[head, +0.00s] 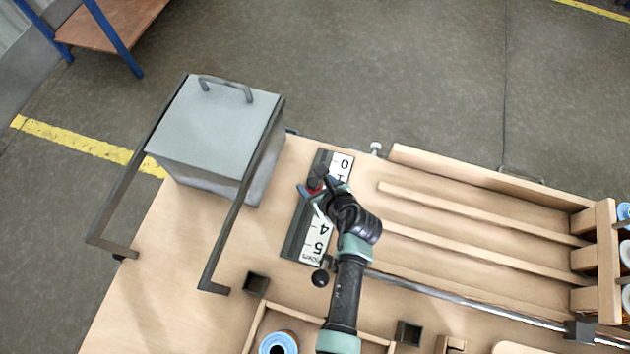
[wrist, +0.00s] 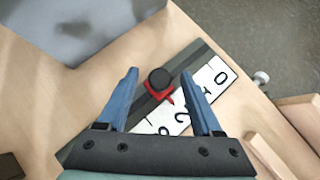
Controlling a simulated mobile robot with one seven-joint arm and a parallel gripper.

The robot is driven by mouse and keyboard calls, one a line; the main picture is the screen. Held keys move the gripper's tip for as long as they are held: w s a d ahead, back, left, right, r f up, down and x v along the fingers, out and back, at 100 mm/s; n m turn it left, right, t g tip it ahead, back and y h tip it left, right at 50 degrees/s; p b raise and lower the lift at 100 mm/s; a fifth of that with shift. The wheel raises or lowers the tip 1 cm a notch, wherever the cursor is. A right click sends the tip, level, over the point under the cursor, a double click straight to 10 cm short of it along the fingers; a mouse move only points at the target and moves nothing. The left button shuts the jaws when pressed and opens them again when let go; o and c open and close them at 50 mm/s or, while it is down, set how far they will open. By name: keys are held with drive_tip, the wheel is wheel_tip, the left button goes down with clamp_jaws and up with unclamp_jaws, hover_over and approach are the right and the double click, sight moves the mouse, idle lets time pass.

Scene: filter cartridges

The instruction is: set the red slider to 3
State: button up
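The red slider (wrist: 160,88) with a black round knob sits on the dark track of a scale plate (wrist: 213,80). In the wrist view its red pointer seems to lie near the 2, but I cannot read it exactly. In the head view the slider (head: 314,184) is partly hidden by my gripper, and the scale (head: 318,243) shows 0 at the far end and 4 and 5 nearer; the middle digits are covered. My gripper (wrist: 166,76) is open, its blue fingers apart on either side of the knob, not visibly touching it.
A grey box with a handle (head: 215,130) and dark frame bars stands left of the scale. Wooden rails (head: 470,205) lie to the right. A black knob (head: 320,278) and small dark square sockets (head: 256,283) are near the scale's near end.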

clamp_jaws()
idle(0.4)
drive_tip(key=shift+s, duration=0.1)
idle(0.8)
